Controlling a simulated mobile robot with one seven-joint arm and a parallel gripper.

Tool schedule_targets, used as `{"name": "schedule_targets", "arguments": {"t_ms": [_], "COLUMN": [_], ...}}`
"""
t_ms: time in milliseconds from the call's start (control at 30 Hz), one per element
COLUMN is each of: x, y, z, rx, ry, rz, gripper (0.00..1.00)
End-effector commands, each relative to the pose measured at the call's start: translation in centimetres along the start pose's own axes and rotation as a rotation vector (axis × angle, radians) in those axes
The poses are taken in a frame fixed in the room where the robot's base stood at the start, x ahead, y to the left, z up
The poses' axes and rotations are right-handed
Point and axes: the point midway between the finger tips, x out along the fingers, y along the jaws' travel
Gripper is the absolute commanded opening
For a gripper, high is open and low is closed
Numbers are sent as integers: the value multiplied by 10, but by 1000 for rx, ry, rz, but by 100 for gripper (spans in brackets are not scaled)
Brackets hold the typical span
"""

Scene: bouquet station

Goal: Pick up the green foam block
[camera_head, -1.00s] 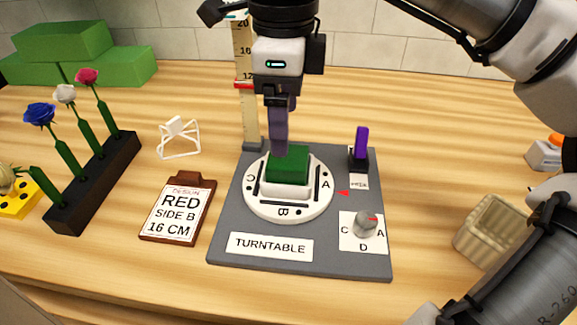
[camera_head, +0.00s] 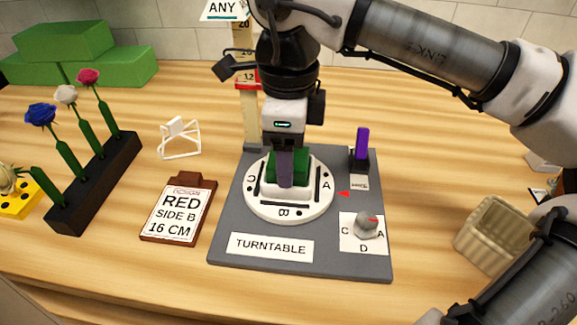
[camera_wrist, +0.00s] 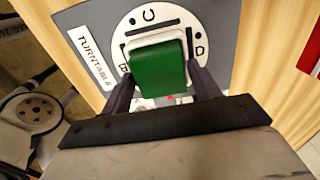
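The green foam block (camera_head: 301,166) sits in a white square holder (camera_head: 302,189) at the middle of the round white turntable (camera_head: 322,205). My gripper (camera_head: 286,183) points straight down over it, one purple finger in front of the block in the head view; the other finger is hidden. In the wrist view the block (camera_wrist: 160,68) lies between the two fingers (camera_wrist: 161,74), one on each side. The fingers look spread around it, with no clear sign of closing on it.
A flower rack (camera_head: 95,185) and an order card (camera_head: 178,212) stand to the left. A ruler post (camera_head: 250,125) rises close behind the turntable. A purple-topped piece (camera_head: 361,145), a dial (camera_head: 367,226) and a ribbed beige container (camera_head: 490,233) are to the right.

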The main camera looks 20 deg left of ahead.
Motion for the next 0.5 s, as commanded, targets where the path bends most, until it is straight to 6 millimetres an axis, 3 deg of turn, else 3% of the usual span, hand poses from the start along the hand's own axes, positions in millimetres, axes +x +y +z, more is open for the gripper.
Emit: {"name": "schedule_targets", "arguments": {"t_ms": [33, 267, 500], "x": [0, 0, -1], "y": [0, 0, 0], "z": [0, 0, 0], "rx": [0, 0, 0], "ry": [0, 0, 0], "rz": [0, 0, -1], "gripper": [55, 26, 26]}}
